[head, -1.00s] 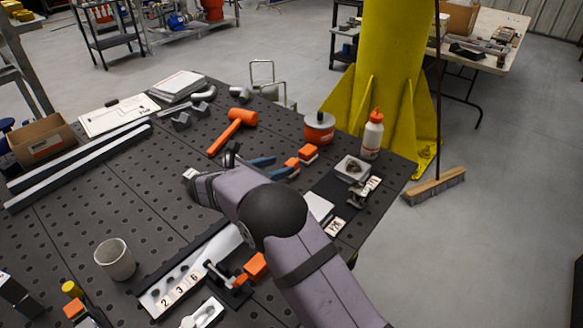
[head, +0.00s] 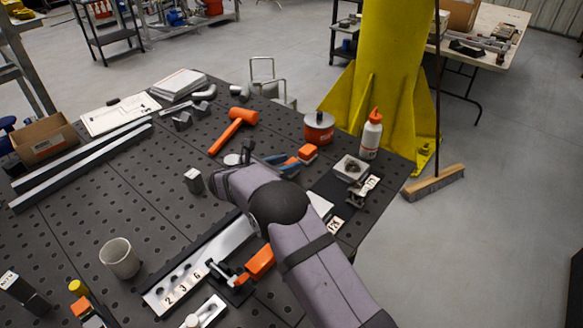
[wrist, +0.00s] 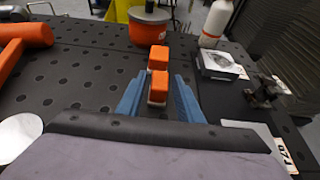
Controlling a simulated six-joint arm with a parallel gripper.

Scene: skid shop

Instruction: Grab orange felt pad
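Two orange pads with pale undersides lie one behind the other on the dark perforated table. In the wrist view the nearer orange pad (wrist: 158,86) is between the two blue fingers of my gripper (wrist: 157,80), and the farther orange pad (wrist: 158,58) is just beyond the fingertips. The fingers are apart, one on each side of the nearer pad; I cannot tell whether they touch it. In the head view the farther pad (head: 308,152) shows clearly, while the nearer pad is partly hidden by my gripper (head: 285,162).
An orange round tin (head: 319,128) and a white bottle (head: 371,135) stand behind the pads. A black mat with a boxed part (head: 351,168) is to the right. An orange mallet (head: 234,130) lies to the left. A cup (head: 119,258) stands near the front left.

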